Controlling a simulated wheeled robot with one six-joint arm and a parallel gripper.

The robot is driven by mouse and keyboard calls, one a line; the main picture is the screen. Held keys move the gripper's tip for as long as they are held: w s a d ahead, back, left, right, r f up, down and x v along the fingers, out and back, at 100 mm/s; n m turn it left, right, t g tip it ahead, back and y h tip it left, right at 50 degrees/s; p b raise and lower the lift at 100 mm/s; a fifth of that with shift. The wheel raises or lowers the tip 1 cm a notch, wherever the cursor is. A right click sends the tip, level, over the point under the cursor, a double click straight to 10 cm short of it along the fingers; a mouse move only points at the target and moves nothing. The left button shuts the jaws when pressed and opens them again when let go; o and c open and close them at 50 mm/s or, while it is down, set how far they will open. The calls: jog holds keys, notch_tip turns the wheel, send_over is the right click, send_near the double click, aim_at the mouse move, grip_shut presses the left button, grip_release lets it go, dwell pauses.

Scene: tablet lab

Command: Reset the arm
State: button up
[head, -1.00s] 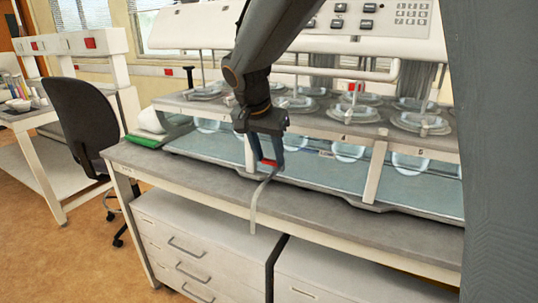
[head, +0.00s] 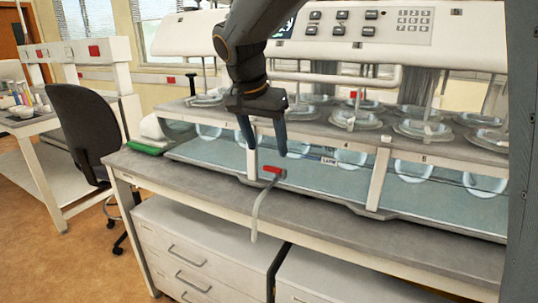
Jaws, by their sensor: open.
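My gripper (head: 266,150) hangs in the middle of the head view, its two dark fingers spread apart and pointing down. Nothing is between the fingers. Just below the fingertips is a small red tap handle (head: 272,170) on the front of the dissolution bath (head: 330,182). A pale bent tube (head: 262,207) runs down from it over the bench's front edge. The fingers look clear of the red handle, though the exact gap in depth is hard to tell.
The grey bench (head: 210,188) has a free strip along its front, with white drawers (head: 195,245) below. The bath's white control head (head: 375,38) and several round vessels stand behind the gripper. A green item (head: 147,147) lies at the bench's left end. A black chair (head: 82,130) stands left.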

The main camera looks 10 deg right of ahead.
jog(key=shift+s+a+r, duration=0.1)
jog(key=shift+s+r, duration=0.1)
jog(key=shift+r, duration=0.3)
jog(key=s+d+f+n+g+y+p, duration=0.1)
jog(key=s+d+f+n+p, duration=0.1)
jog(key=s+d+p, duration=0.4)
jog(key=s+d+f+n+y+p, duration=0.1)
jog(key=s+d+n+p, duration=0.2)
jog(key=s, duration=0.6)
jog(key=s+d+f+n+g+y+p, duration=0.1)
jog(key=s+d+f+n+p, duration=0.15)
jog(key=s+p, duration=0.45)
jog(key=shift+m, duration=0.35)
jog(key=f+b, duration=0.4)
jog(key=shift+w+d, duration=0.15)
jog(key=shift+d, duration=0.25)
